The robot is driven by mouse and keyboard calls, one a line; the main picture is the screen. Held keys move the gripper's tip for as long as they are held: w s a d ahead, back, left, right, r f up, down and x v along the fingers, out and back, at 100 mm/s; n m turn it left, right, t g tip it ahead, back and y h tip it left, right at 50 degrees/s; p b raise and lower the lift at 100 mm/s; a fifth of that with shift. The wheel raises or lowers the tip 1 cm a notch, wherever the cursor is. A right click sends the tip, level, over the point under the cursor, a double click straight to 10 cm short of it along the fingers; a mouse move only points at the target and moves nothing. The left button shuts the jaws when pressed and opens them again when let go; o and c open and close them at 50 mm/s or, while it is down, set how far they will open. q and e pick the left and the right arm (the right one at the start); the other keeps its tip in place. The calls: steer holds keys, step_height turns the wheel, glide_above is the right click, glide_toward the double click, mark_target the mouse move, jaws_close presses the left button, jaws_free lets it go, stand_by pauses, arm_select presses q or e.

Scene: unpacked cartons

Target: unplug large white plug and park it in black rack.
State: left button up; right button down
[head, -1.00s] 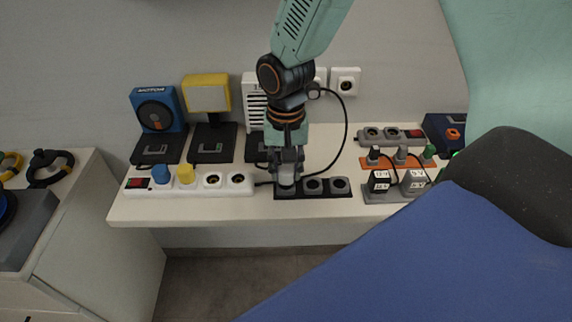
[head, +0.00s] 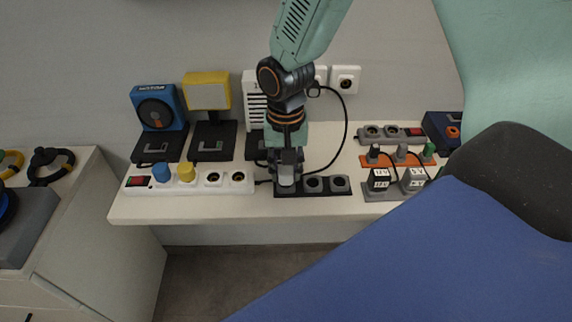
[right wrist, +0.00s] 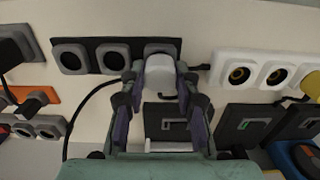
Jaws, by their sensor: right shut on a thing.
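My right gripper (head: 286,180) points down at the left end of the black rack (head: 327,192), a strip with round sockets at the bench's front edge. In the right wrist view my right gripper (right wrist: 158,92) is shut on the large white plug (right wrist: 160,70), one finger on each side. The plug is at the end socket of the black rack (right wrist: 88,70) and partly hides it. I cannot tell whether it is fully seated. The fingers hide most of the plug in the head view. My left gripper is not in view.
A white power strip (head: 206,192) with a blue plug (head: 162,173) and a yellow plug (head: 186,172) lies to the left. A black cord (head: 345,125) loops right of my arm. Two rack sockets are empty.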

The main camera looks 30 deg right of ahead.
mark_target(285, 170)
steer(key=shift+p, duration=0.4)
stand_by(0.6)
steer(key=shift+f, duration=0.3)
stand_by(0.4)
steer(key=c, duration=0.9)
jaws_free()
step_height(285, 170, up, 12)
